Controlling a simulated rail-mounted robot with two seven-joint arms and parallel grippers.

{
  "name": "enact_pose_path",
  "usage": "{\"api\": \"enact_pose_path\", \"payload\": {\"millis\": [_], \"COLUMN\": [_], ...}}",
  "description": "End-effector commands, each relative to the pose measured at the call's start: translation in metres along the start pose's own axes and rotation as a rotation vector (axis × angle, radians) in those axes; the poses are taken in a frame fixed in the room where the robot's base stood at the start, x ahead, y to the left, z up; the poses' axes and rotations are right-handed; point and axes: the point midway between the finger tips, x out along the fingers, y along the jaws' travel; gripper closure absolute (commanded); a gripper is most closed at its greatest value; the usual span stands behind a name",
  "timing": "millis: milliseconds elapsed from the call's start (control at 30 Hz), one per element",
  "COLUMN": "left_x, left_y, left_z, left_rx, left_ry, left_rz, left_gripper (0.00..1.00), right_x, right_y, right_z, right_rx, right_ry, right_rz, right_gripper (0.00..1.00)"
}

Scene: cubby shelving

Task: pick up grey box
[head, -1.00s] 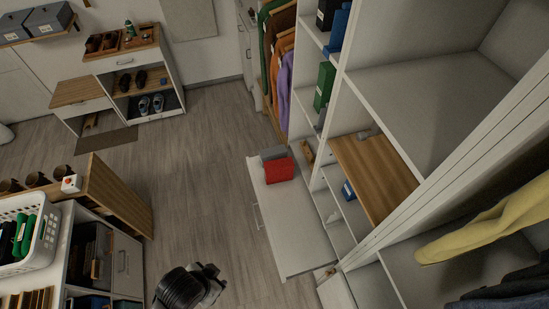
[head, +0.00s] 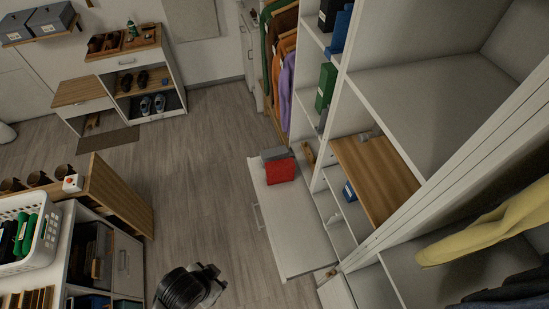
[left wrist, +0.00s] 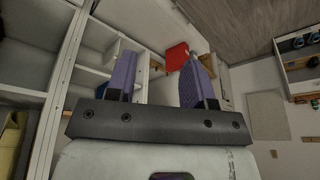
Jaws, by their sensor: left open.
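A grey box (head: 274,153) lies on a white pulled-out drawer or low shelf (head: 295,232), at its far end. A red box (head: 281,171) is right beside it on the near side. In the left wrist view the red box (left wrist: 177,56) shows between the finger ends; I cannot make out the grey box clearly there. My left gripper (left wrist: 158,64) has its two purple-grey fingers wide apart with nothing between them. In the head view only a dark part of my arm shows at the bottom, well short of the boxes. My right gripper is not in view.
Tall white cubby shelving (head: 405,95) stands on the right, with hanging clothes (head: 286,88) beyond. More grey boxes (head: 50,20) sit on a wall shelf at top left. A white basket (head: 44,252) stands on a unit at lower left. The wooden floor (head: 205,150) between is clear.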

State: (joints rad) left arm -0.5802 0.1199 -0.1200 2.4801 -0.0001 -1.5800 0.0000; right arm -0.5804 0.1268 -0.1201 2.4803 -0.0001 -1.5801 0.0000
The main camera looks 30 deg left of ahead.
Motion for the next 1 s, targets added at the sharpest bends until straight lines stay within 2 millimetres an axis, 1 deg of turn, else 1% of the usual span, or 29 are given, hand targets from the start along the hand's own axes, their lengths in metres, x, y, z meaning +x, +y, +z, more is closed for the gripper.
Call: {"api": "enact_pose_path", "payload": {"millis": [33, 67, 433, 667, 767, 833, 867, 967, 1000], "left_x": [0.0, 0.0, 0.0, 0.002, 0.011, 0.023, 0.029, 0.052, 0.061], "left_y": [0.0, 0.0, 0.0, 0.0, -0.002, -0.004, -0.005, -0.016, -0.022], "left_z": [0.0, 0.0, 0.0, 0.0, -0.007, -0.018, -0.024, -0.049, -0.061], "left_rx": [0.0, 0.0, 0.0, 0.0, 0.001, 0.001, 0.002, 0.022, 0.034], "left_ry": [0.0, 0.0, 0.0, 0.001, 0.024, 0.058, 0.078, 0.159, 0.196], "left_rz": [0.0, 0.0, 0.0, 0.0, -0.004, -0.01, -0.014, -0.045, -0.064], "left_gripper": [0.47, 0.44, 0.08, 0.08, 0.08, 0.08, 0.08, 0.08, 0.08], "right_x": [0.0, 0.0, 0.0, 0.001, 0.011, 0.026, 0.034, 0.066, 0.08], "right_y": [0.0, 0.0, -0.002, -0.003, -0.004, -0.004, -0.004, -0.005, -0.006], "right_z": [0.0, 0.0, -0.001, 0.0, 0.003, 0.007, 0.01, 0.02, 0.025], "right_rx": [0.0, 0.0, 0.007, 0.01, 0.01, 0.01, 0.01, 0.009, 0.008], "right_ry": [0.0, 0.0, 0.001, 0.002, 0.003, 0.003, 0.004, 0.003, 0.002], "right_rz": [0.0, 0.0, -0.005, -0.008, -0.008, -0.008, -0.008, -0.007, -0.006], "right_gripper": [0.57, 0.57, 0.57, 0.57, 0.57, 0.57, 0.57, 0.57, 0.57]}}
